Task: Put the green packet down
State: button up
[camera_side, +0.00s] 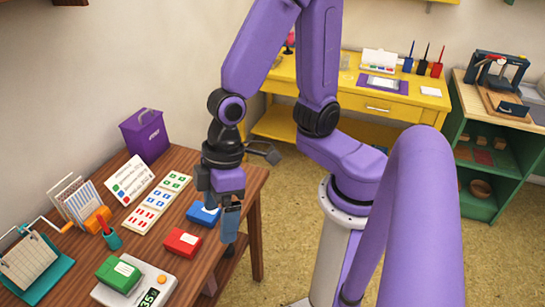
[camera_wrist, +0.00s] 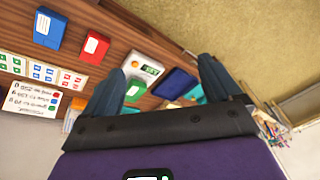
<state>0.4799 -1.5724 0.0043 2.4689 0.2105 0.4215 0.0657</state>
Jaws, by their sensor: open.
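The green packet (camera_side: 118,274) lies on the white scale (camera_side: 160,292), whose display is lit, near the front of the wooden table. In the wrist view the green packet (camera_wrist: 134,91) is partly hidden by the left finger. My gripper (camera_side: 218,214) is open with nothing between its fingers. It is above the table's right edge, beside the blue packet and well apart from the green one. In the wrist view my gripper (camera_wrist: 163,66) has its two fingers spread wide, and the scale (camera_wrist: 146,68) shows beyond them.
A red packet (camera_side: 183,242) and a blue packet (camera_side: 203,212) lie on the table near its right edge. A dark blue pad (camera_wrist: 176,83) lies beyond the scale.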

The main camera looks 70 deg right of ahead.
jog(key=s+d+r+n+h, duration=0.1)
jog(key=s+d+r, duration=0.1)
jog(key=d, duration=0.4)
jog(key=s+d+r+n+h, duration=0.1)
jog(key=s+d+r+n, duration=0.1)
jog(key=s+d, duration=0.2)
jog(key=d, duration=0.3)
jog(key=shift+r+h, duration=0.3)
